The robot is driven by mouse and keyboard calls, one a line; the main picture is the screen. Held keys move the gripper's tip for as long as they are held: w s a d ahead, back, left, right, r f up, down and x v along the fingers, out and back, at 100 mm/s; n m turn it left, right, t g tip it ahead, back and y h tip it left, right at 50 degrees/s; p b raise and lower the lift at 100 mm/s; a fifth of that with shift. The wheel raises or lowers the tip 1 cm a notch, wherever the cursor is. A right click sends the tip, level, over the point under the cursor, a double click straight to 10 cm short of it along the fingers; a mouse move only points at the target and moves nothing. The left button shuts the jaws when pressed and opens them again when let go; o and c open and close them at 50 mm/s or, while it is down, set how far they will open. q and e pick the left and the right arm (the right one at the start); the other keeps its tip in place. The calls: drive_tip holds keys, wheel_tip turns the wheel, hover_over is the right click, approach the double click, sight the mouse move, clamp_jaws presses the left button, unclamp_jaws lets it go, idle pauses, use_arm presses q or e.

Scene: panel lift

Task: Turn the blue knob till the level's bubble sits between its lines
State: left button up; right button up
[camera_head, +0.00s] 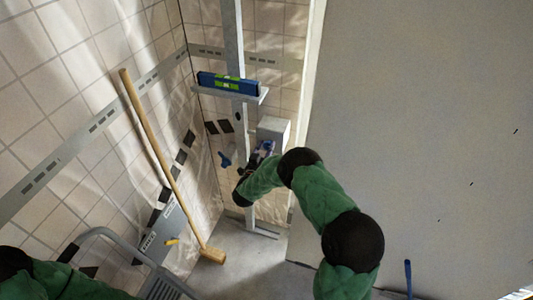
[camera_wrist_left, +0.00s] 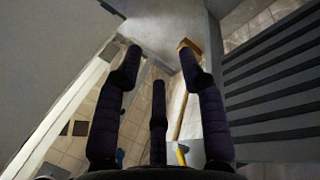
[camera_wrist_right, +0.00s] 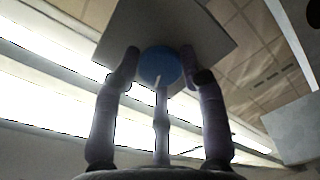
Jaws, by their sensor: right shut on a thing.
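The blue knob (camera_wrist_right: 160,64) sits under a grey box in the right wrist view, with a pale pointer line on it. My right gripper (camera_wrist_right: 160,78) has its fingers closed around the knob's sides. In the head view my right gripper (camera_head: 264,150) is just below the grey box (camera_head: 273,128), and the knob is mostly hidden there. The blue level (camera_head: 244,87) with green vials lies on a narrow shelf on the post; its bubble is too small to read. My left gripper (camera_wrist_left: 161,62) is open and empty in the left wrist view.
A wooden-handled mallet (camera_head: 165,155) leans at the tiled wall. A grey panel (camera_head: 420,120) fills the right side. A grey chair or ladder frame (camera_head: 105,235) is at lower left.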

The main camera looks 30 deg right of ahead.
drive_tip(key=shift+a+f+m, duration=0.1)
drive_tip(key=shift+f+m, duration=0.2)
drive_tip(key=shift+m, duration=0.2)
drive_tip(key=o, duration=1.1)
drive_tip(key=shift+o, duration=0.2)
drive_tip(key=shift+r, duration=0.1)
drive_tip(key=v, duration=1.2)
